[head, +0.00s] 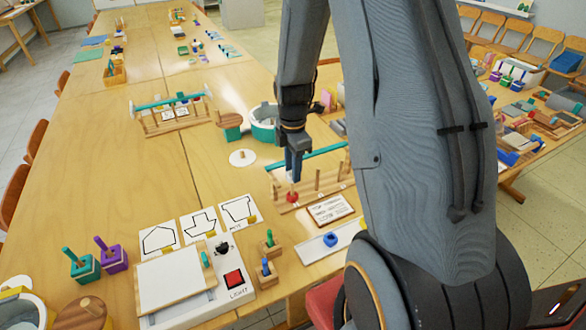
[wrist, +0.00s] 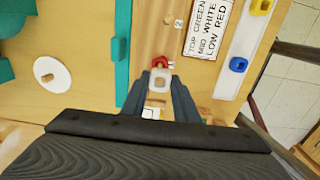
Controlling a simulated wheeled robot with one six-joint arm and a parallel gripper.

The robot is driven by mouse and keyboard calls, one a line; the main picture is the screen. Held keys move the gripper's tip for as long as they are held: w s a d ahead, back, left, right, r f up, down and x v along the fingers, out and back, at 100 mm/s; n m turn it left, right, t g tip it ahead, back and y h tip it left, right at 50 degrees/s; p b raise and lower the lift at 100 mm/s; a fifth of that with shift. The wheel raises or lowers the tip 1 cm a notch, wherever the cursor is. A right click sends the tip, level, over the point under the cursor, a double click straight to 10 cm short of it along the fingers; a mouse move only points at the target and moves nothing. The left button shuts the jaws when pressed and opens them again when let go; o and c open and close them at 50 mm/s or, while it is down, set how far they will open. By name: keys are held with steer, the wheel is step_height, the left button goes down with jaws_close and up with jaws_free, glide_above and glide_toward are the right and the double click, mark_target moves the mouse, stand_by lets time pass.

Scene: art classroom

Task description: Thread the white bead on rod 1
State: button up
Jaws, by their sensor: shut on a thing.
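My gripper (head: 293,172) points down above the near left end of the wooden rod rack (head: 326,194). In the wrist view its fingers (wrist: 160,84) are shut on the white bead (wrist: 159,77). A red bead (head: 292,197) sits low at that end of the rack; it also shows just beyond the white bead in the wrist view (wrist: 160,62). The rod there is mostly hidden by my gripper and the beads. I cannot tell whether the white bead is around its tip. Another rod (head: 317,181), beside a label 2 (wrist: 178,23), stands bare.
A teal bar (head: 310,158) runs along the rack's back. A sign (head: 330,209) reads top green, mid white, low red. A white disc (head: 242,158) with a peg lies left.

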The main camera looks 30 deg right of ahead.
steer(key=shift+f, duration=0.45)
stand_by(0.6)
steer(key=o, duration=1.1)
step_height(320, 180, up, 8)
steer(key=b, duration=0.2)
steer(key=shift+f, duration=0.1)
steer(key=s+a+r+m, duration=0.1)
steer(key=s+a+m, duration=0.4)
steer(key=s+m, duration=0.2)
steer(key=s+a+r+m+t, duration=0.1)
steer(key=s+a+m, duration=0.4)
steer(key=m, duration=0.6)
steer(key=shift+s+a+r, duration=0.3)
steer(key=shift+s+r, duration=0.45)
steer(key=shift+s, duration=0.3)
